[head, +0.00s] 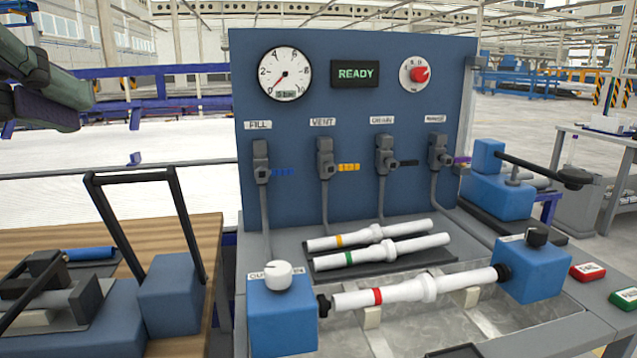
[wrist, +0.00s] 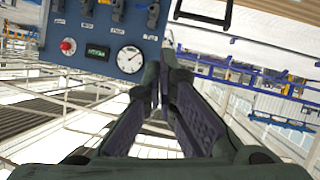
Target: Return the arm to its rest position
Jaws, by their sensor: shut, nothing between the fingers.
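My gripper (head: 45,100) is at the upper left of the head view, dark green and raised high, left of the blue panel (head: 345,190) and well apart from it. In the wrist view its two fingers (wrist: 164,82) come together at the tips with nothing between them. The wrist view is turned over and shows the panel at its upper left. A white pipe with a red band (head: 400,294) lies across between two blue end blocks. Yellow-banded (head: 340,241) and green-banded (head: 350,258) white pipes lie behind it on a dark rack.
A wooden table (head: 205,250) at the left holds a blue fixture with a black handle (head: 135,178). A blue clamp device (head: 500,185) stands at the right, near red (head: 587,271) and green (head: 624,298) buttons. The panel display reads READY. The air around my gripper looks clear.

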